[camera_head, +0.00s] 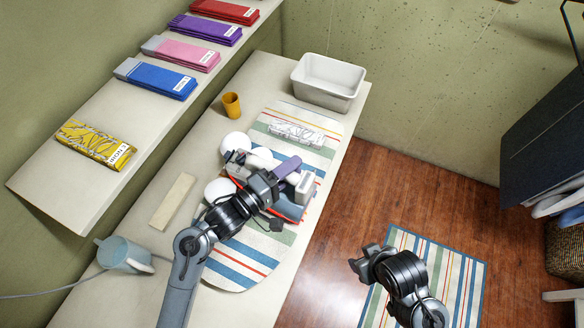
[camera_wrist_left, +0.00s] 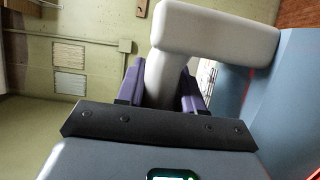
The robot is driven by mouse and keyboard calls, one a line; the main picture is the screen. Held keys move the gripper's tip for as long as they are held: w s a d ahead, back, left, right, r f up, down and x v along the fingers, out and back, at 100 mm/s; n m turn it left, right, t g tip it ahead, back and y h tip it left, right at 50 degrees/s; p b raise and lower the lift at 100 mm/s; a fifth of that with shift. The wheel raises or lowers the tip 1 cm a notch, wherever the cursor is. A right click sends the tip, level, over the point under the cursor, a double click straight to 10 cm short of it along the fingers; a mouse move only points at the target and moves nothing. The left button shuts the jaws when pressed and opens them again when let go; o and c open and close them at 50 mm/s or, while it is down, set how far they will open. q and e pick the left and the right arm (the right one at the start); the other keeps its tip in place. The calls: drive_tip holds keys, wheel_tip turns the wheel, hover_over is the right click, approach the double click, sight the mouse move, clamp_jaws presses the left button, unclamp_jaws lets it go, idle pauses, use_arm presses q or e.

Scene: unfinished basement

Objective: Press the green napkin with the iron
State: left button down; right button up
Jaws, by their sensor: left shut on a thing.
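My left gripper (camera_head: 290,174) is over the striped ironing board (camera_head: 238,268). Its purple fingers (camera_wrist_left: 190,92) are shut on the pale handle of the iron, which fills the upper middle of the left wrist view (camera_wrist_left: 215,35). The iron's blue and red body (camera_head: 291,208) is low over the board, partly behind the gripper; I cannot tell what it touches. No plainly green napkin shows. A pale, patterned folded cloth (camera_head: 296,133) lies on the board's far part, beyond the gripper. My right gripper (camera_head: 364,261) hangs over the floor; its jaw opening is unclear.
Folded cloths, including a yellow one (camera_head: 95,146) and a blue one (camera_head: 156,79), lie on the left shelf. A white bin (camera_head: 328,82) and an orange cup (camera_head: 231,105) stand at the back. A wooden strip (camera_head: 173,201) and a pale blue jug (camera_head: 122,255) are left of the board.

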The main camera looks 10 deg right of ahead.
use_arm(q)
drive_tip(key=shift+w+a+p, duration=0.5)
drive_tip(key=shift+w+a, duration=0.25)
drive_tip(key=shift+a, duration=0.2)
drive_tip(key=shift+w+a, duration=0.3)
drive_tip(key=shift+a, duration=0.05)
idle(0.4)
drive_tip(key=shift+s+d+p, duration=0.25)
drive_tip(key=shift+p, duration=0.25)
drive_tip(key=shift+d, duration=0.1)
drive_tip(key=shift+s+d, duration=0.25)
drive_tip(key=shift+s+p, duration=0.1)
drive_tip(key=shift+p, duration=0.2)
drive_tip(key=shift+r, duration=0.1)
idle(0.8)
